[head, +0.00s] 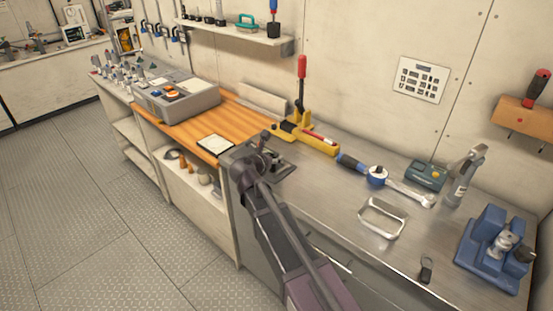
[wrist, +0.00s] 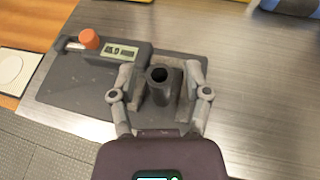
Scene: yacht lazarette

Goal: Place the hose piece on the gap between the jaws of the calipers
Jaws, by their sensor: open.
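The calipers are a dark grey flat device with a small display (wrist: 122,52) and an orange knob (wrist: 89,39) in the wrist view. They lie on the metal bench near its left end, and in the head view my arm partly hides them (head: 284,157). The hose piece (wrist: 160,86) is a short black tube. It stands upright with its open end towards the wrist camera. My gripper (wrist: 160,78) is open, with one finger on each side of the hose piece. The hose's lower end and its exact seat between the jaws are hidden.
A yellow tool with a red handle (head: 301,95) stands behind the calipers. A white pad (head: 215,144) lies on the wooden top at left. A blue-handled wrench (head: 376,174), a metal frame (head: 382,217) and a blue vise (head: 492,247) occupy the bench to the right.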

